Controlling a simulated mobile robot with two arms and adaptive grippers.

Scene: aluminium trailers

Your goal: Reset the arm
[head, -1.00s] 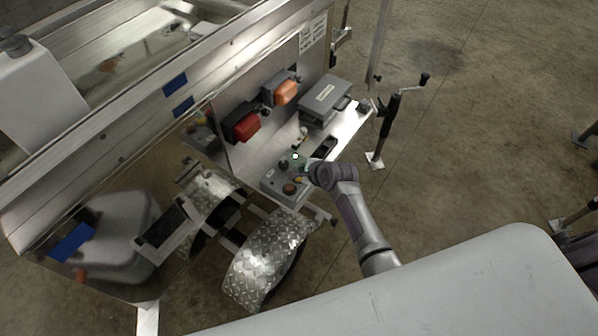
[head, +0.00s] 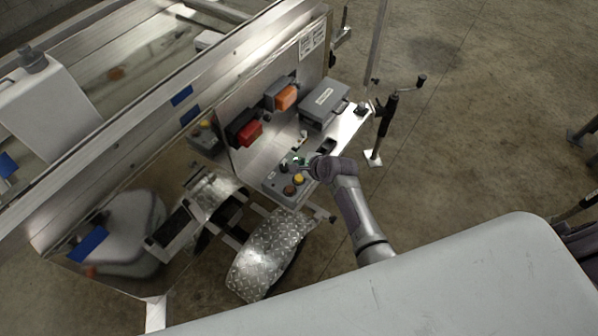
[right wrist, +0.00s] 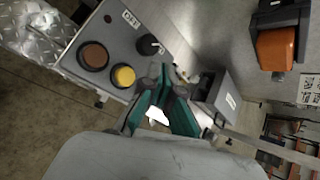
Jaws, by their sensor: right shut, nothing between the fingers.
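My right arm reaches from the lower right of the head view to the trailer's shelf. My right gripper (head: 303,164) is at the grey control box (head: 271,186), just over its far end. In the right wrist view the gripper (right wrist: 160,112) has green-lined fingers drawn together with nothing held. Beside it the control box (right wrist: 72,47) shows a brown button (right wrist: 95,56), a yellow button (right wrist: 123,76) and a black knob (right wrist: 148,45). I cannot tell whether the fingers touch the knob. My left gripper is not in view.
A grey case (head: 324,101) stands on the shelf, with red (head: 250,132) and orange (head: 286,97) lamps on the panel. A diamond-plate fender (head: 266,258) lies below. A crank jack (head: 385,125) stands right of the shelf. Open floor lies beyond.

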